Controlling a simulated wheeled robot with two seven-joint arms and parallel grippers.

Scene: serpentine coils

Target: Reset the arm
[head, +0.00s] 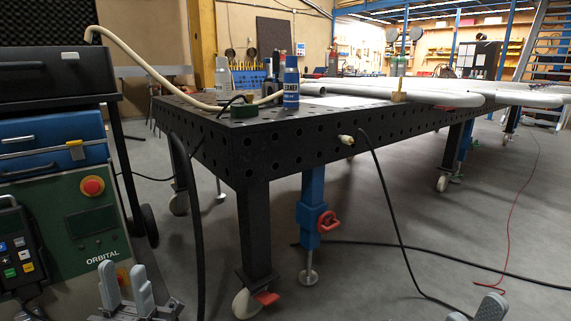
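My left gripper (127,287) shows at the bottom left of the head view. Its two grey fingers stand upright and apart, with nothing between them. It is low, in front of the green machine marked ORBITAL (80,228). My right gripper (489,308) shows only as a grey tip or two at the bottom right edge. Most of it is cut off by the frame, so its opening cannot be judged. Both grippers are well below the table top and apart from the table.
A black perforated welding table (270,145) on castors fills the middle. On it are a blue can (291,85), a green object (243,108) and grey pipes (400,93). A red emergency button (92,186) is on the machine. Black cables (400,235) cross the grey floor.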

